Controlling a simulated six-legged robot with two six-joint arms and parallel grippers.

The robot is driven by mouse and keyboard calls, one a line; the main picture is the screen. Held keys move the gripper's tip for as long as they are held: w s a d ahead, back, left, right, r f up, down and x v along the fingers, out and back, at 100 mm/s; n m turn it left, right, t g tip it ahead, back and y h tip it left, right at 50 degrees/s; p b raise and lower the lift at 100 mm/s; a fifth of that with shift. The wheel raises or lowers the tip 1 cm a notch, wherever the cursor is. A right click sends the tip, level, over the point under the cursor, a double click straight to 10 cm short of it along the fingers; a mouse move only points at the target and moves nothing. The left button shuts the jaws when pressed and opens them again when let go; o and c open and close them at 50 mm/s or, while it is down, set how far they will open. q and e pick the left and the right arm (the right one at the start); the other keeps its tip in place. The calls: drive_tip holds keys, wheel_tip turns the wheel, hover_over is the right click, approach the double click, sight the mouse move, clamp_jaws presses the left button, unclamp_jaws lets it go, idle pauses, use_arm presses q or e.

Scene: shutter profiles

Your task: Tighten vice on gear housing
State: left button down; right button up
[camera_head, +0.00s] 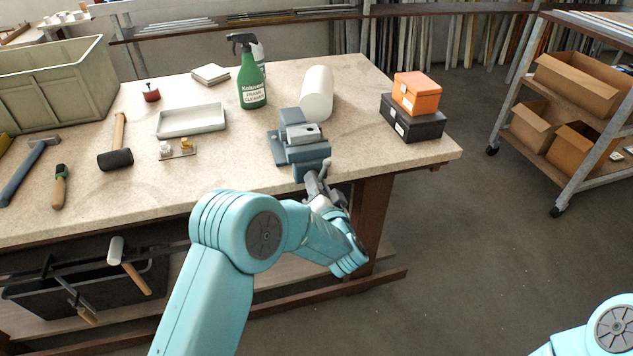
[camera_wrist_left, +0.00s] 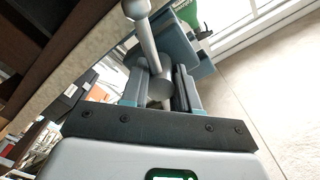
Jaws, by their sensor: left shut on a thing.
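The blue-grey vice (camera_head: 306,154) is at the front edge of the workbench. A grey metal block, apparently the gear housing (camera_head: 302,133), sits at its jaws; I cannot tell how tightly it is clamped. My left gripper (camera_head: 318,183) is at the vice's front, just off the bench edge. In the left wrist view, my left gripper (camera_wrist_left: 160,88) is shut on the vice handle (camera_wrist_left: 147,42), a grey bar with a ball end, around its hub. The handle's far end is hidden there. My right gripper is out of view; only part of my right arm shows at lower right.
A white roll (camera_head: 317,93) and a green spray bottle (camera_head: 250,80) stand behind the vice. An orange box (camera_head: 416,93) on a black box (camera_head: 412,122) is to its right. A tray (camera_head: 191,120) and mallet (camera_head: 117,145) lie left.

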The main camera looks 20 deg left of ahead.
use_arm(q)
drive_tip(key=shift+d+m, duration=0.1)
drive_tip(key=shift+m, duration=0.5)
drive_tip(key=shift+f, duration=0.1)
drive_tip(key=c, duration=0.9)
unclamp_jaws()
drive_tip(key=shift+s+d, duration=0.1)
drive_tip(key=shift+o, duration=0.3)
drive_tip(key=b+v, duration=0.1)
drive_tip(key=v, duration=1.5)
drive_tip(key=shift+s, duration=0.15)
